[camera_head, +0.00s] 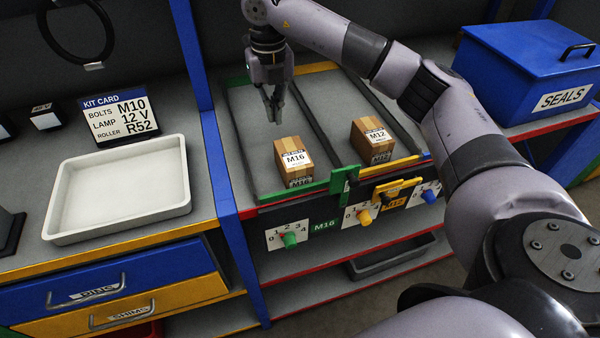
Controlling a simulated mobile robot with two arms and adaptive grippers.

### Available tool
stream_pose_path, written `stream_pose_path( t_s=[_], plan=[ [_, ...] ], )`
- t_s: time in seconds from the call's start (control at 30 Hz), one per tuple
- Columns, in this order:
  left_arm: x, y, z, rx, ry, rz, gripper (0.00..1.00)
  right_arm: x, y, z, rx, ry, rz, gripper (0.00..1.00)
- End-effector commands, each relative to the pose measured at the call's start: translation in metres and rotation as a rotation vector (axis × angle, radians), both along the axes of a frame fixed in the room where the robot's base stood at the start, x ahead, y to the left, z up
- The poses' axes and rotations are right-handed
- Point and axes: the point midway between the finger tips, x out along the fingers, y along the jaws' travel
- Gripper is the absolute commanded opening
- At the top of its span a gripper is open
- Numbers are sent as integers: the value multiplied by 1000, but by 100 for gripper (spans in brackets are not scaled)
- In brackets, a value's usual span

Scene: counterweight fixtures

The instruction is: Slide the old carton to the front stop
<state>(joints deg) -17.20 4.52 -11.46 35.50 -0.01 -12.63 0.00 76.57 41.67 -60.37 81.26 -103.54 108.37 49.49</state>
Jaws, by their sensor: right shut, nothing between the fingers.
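A brown carton labelled M16 (291,149) stands upright in the left lane (250,150), close behind the green front stop (290,193). I cannot tell whether it touches the stop. A second brown carton, labelled M12 (365,142), stands in the right lane near the yellow front stop (391,166). No label that I can read marks either carton as old. My right gripper (273,118) points down over the left lane, behind the M16 carton and apart from it. It is shut and empty. My left gripper is out of view.
A divider (318,117) separates the lanes. Numbered dials with green (290,239) and yellow knobs sit below them. A blue post (205,110) and pale tray (120,190) are left; a blue SEALS box (510,75) is right. The left lane's rear looks clear.

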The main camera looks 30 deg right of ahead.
Motion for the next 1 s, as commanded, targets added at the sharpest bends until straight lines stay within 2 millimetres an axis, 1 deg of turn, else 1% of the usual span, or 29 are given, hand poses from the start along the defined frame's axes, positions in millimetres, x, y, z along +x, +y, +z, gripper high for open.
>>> stream_pose_path(
  t_s=[0.03,0.37,0.8,1.0],
  plan=[
    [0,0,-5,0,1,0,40,-11,2,-7,-2,6,5,0],
    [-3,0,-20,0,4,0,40,-68,17,-7,-1,2,6,0],
    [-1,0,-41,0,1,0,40,-155,40,-6,-2,3,5,0],
    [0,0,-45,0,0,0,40,-187,48,-4,-2,3,3,0]
  ],
)
